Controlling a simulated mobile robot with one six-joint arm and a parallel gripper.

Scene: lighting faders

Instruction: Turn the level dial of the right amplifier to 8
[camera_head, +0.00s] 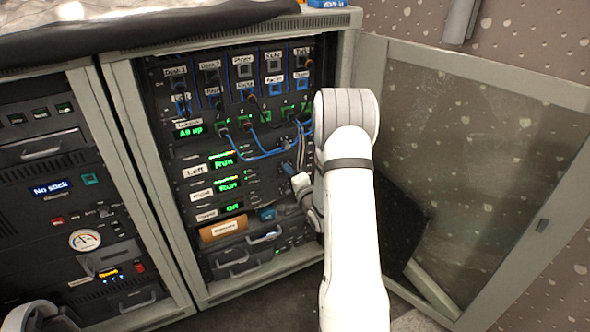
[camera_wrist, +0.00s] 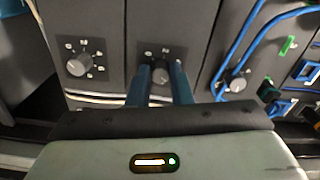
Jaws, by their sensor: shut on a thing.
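My gripper (camera_wrist: 160,74) is shut on a grey round dial (camera_wrist: 160,75) in the middle of the wrist view, one blue finger on each side of it. The fingers hide part of its scale, and its setting is too small to read. In the head view my gripper (camera_head: 303,186) is at the right side of the rack, by the row labelled Right. The right amplifier (camera_head: 200,195) has a green display reading Run. Just above it is the left amplifier (camera_head: 195,170), also showing Run. My arm hides the right part of these rows.
Similar dials stand on both sides of the held one, a left dial (camera_wrist: 79,65) and a right dial (camera_wrist: 237,83). Blue cables (camera_head: 262,152) hang close above the gripper. The open cabinet door (camera_head: 470,160) is to the right of my arm.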

